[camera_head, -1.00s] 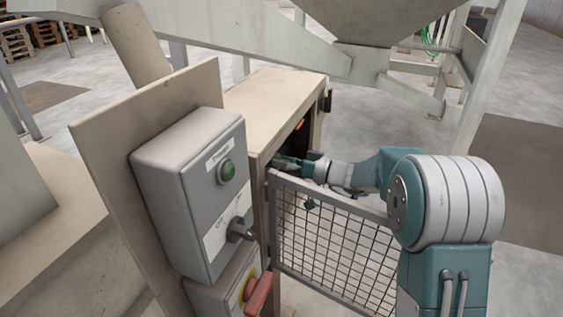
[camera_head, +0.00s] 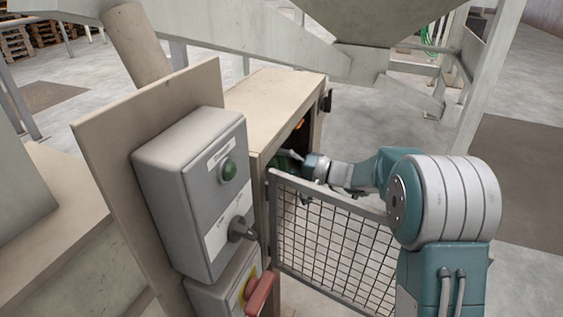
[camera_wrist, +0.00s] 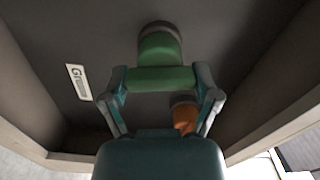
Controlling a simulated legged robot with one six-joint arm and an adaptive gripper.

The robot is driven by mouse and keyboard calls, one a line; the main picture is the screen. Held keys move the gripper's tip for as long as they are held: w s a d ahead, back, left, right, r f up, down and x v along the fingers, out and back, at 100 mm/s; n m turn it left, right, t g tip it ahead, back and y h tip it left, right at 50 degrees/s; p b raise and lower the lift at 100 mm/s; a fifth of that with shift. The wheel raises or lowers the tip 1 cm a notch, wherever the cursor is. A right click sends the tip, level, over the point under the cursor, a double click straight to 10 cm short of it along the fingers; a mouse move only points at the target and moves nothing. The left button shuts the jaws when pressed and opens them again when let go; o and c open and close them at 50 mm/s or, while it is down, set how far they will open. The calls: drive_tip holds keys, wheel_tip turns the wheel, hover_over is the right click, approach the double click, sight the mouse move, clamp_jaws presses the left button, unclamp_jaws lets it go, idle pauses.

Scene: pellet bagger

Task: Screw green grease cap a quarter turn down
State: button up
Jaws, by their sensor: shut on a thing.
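The green grease cap (camera_wrist: 158,48) fills the upper middle of the wrist view, with a wide green crossbar at its near end, on the dark back wall of a cabinet. My gripper (camera_wrist: 161,79) has one finger at each end of the crossbar and is shut on it. In the head view my gripper (camera_head: 289,163) reaches into the open side of the beige cabinet (camera_head: 272,92), where the cap is mostly hidden by the cabinet edge and my fingers.
An orange cap (camera_wrist: 184,116) sits close below the green one, partly behind my right finger. A white label (camera_wrist: 78,82) is at left. Cabinet walls flank my gripper. A wire-mesh door (camera_head: 335,245) stands below my forearm. A grey control box (camera_head: 190,190) is at left.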

drive_tip(key=shift+w+d+f+m, duration=0.15)
drive_tip(key=shift+d+m, duration=0.05)
drive_tip(key=shift+m, duration=1)
drive_tip(key=o, duration=1)
drive_tip(key=shift+d+f, duration=0.1)
drive_tip(key=shift+c, duration=0.2)
drive_tip(key=shift+d, duration=0.1)
drive_tip(key=v, duration=1.1)
drive_tip(key=shift+d, duration=0.4)
